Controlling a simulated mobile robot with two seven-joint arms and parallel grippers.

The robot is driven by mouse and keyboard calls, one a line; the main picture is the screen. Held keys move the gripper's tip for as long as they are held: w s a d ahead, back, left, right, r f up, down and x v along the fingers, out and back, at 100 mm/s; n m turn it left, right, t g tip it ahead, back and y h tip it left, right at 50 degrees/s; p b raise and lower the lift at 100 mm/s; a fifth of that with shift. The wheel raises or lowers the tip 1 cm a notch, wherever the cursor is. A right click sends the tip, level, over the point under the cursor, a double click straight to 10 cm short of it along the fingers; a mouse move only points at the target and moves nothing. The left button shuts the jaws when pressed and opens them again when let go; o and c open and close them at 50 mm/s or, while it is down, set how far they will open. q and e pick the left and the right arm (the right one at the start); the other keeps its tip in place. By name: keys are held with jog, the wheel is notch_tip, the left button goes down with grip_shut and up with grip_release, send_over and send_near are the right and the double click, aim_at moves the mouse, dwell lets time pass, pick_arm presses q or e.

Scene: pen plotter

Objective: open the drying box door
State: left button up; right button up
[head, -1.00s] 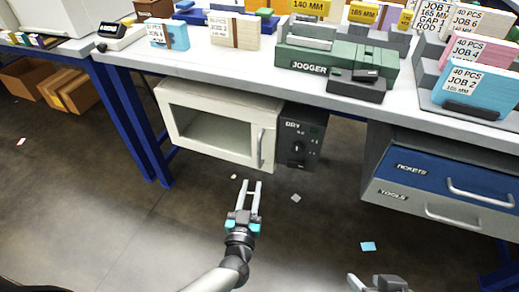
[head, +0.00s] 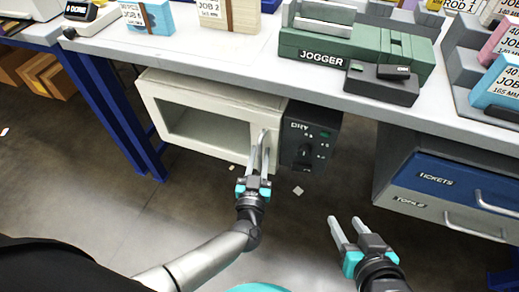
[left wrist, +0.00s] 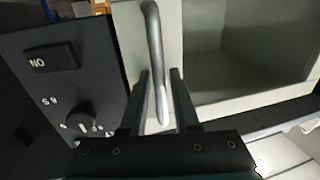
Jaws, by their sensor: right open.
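The drying box (head: 185,82) is a cream box under the bench, with a dark window in its door (head: 240,138). The door looks shut. Its upright bar handle (head: 264,134) is at the door's right edge; it also shows in the left wrist view (left wrist: 153,45). My left gripper (head: 260,155) is at the handle's lower part. In the left wrist view its fingers (left wrist: 160,75) stand apart, one on each side of the bar, with small gaps visible. My right gripper (head: 346,222) is open and empty, in front and to the right.
A black DRY control panel (head: 307,140) with a knob adjoins the box on the right. A drawer unit (head: 420,215) stands further right. The bench top (head: 220,48) overhangs the box, with a green jogger (head: 350,48) on it. A blue leg (head: 125,125) stands left. Floor in front is mostly clear.

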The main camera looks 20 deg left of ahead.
pick_arm(q)
grip_shut()
dwell(1.5)
